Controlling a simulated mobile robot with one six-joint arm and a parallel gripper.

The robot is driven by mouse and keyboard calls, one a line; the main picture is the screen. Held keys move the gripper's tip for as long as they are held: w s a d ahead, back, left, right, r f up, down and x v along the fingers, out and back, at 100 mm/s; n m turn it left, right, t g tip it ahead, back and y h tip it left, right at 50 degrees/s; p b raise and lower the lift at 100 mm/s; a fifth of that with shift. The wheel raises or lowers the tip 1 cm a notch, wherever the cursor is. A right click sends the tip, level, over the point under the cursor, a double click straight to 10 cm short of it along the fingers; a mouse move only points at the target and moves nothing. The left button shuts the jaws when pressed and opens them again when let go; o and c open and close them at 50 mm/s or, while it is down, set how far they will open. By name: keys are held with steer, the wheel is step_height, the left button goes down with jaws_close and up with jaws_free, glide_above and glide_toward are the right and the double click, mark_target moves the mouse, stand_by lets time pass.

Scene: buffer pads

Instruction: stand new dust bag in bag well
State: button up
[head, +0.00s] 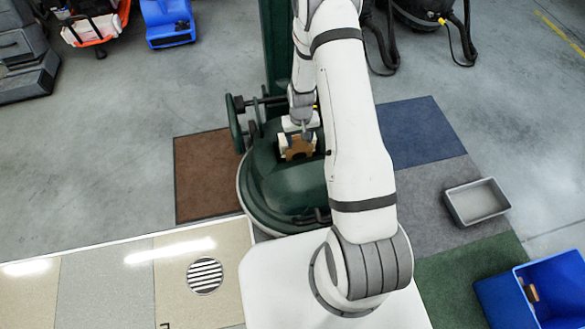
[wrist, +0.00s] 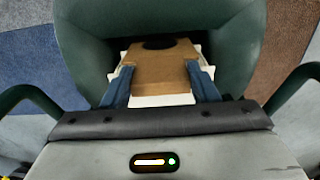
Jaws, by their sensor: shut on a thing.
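My gripper (wrist: 160,72) is shut on the new dust bag (wrist: 160,56), a tan piece with a dark round hole near its far edge. The blue fingers press on its left and right sides. In the head view the dust bag (head: 298,149) shows as a small brown shape at the end of my arm, over the dark green machine (head: 262,190). A white edged part (wrist: 165,100) shows around and below the bag, possibly the bag well; its inside is hidden. I cannot tell whether the bag is inside it or above it.
A grey tray (head: 450,205) lies on the floor pads at right. A blue bin (head: 500,300) with a brown item inside stands at lower right. A brown mat (head: 200,178) lies left of the machine. A green post (head: 277,50) rises behind it.

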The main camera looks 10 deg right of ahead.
mark_target(299, 154)
step_height(299, 154, down, 10)
steer(key=b, duration=0.3)
steer(key=shift+b, duration=0.3)
steer(key=shift+f, duration=0.1)
steer(key=shift+f, duration=0.15)
steer(key=o, duration=1.2)
steer(key=shift+o, duration=0.2)
